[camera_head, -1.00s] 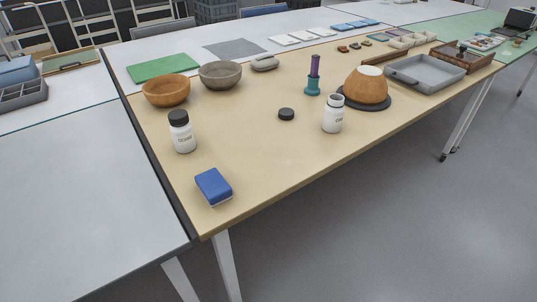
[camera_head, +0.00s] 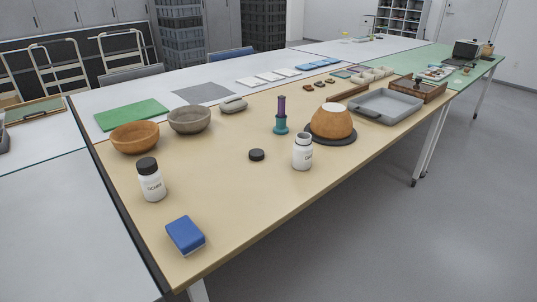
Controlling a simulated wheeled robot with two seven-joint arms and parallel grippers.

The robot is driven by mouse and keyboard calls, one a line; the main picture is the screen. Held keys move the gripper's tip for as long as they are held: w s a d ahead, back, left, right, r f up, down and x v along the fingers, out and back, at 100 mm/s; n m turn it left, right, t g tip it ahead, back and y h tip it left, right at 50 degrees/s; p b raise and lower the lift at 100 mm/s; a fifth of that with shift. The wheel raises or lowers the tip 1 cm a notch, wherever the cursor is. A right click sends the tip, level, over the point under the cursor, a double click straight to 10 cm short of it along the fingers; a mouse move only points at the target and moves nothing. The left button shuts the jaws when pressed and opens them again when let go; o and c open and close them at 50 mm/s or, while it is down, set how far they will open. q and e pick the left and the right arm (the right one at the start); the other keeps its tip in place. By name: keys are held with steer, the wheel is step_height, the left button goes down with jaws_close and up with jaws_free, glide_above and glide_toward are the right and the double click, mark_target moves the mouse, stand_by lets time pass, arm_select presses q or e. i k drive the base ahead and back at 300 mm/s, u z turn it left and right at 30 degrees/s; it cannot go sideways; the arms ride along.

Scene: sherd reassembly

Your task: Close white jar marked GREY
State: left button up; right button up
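A white jar (camera_head: 302,153) stands upright and open on the tan table, right of the middle. Neither of my grippers is in view.
A blue sponge-like block (camera_head: 185,235) lies near the front left edge. Two bowls (camera_head: 135,138) (camera_head: 189,120) stand behind. A teal and purple stand (camera_head: 281,117) and an upturned orange bowl on a dark disc (camera_head: 331,122) are behind the open jar. The table's front middle is clear.

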mark_target(303, 146)
steer(key=z, duration=2.1)
steer(key=i, duration=1.65)
steer(key=u, duration=2.8)
